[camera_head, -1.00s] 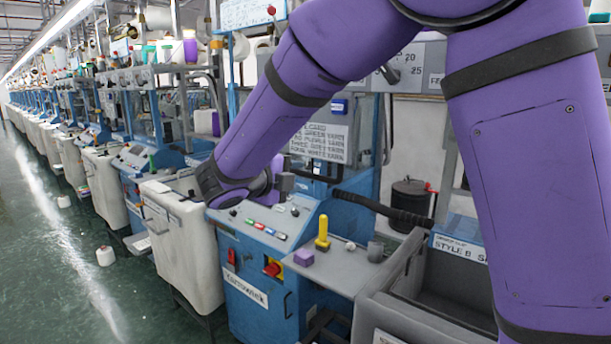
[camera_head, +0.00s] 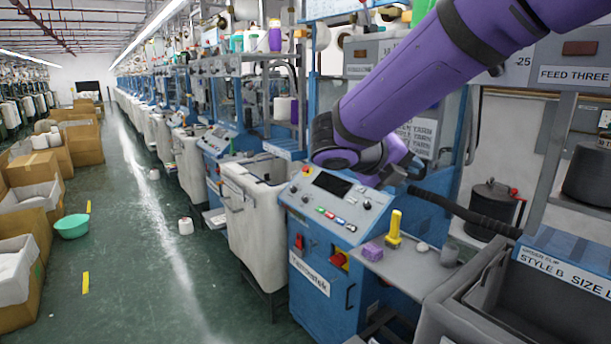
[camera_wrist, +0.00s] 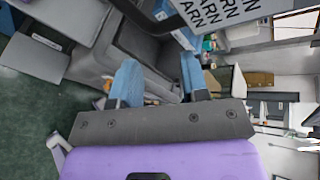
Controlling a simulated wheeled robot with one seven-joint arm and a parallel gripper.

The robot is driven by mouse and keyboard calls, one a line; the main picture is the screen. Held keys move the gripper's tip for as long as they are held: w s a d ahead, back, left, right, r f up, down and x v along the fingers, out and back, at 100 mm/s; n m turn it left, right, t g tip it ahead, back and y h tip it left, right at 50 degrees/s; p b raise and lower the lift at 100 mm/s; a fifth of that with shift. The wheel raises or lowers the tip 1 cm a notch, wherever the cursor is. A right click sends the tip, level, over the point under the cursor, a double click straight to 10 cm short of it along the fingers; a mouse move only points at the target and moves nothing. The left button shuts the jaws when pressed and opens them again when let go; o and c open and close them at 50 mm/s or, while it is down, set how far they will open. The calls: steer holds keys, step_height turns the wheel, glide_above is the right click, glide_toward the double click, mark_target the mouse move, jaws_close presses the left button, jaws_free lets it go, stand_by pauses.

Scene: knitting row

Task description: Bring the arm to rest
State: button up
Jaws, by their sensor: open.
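My purple arm reaches in from the upper right in the head view and bends at a dark joint above the machine's control panel (camera_head: 340,200). My gripper (camera_head: 404,172) is small and dark there, just right of that joint, in front of a printed yarn sign. In the wrist view my gripper (camera_wrist: 160,80) shows two blue fingers standing well apart with nothing between them. It is open and empty.
A grey bin (camera_head: 480,300) is at the lower right. A black hose (camera_head: 465,212) runs near my gripper. The aisle floor (camera_head: 130,260) at left is mostly clear.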

steer(key=s+d+m+g+y, duration=0.25)
steer(key=s+d+m, duration=0.25)
steer(key=s+m, duration=0.3)
steer(key=s+d+m+g+y, duration=0.1)
steer(key=s+d+m+y, duration=0.2)
steer(key=s+d+m, duration=0.45)
steer(key=s+a+m+t+y, duration=0.3)
steer(key=s+m+y, duration=0.3)
steer(key=m, duration=1.4)
steer(key=s, duration=0.3)
steer(key=shift+s+a+f, duration=0.2)
steer(key=shift+s+a, duration=0.1)
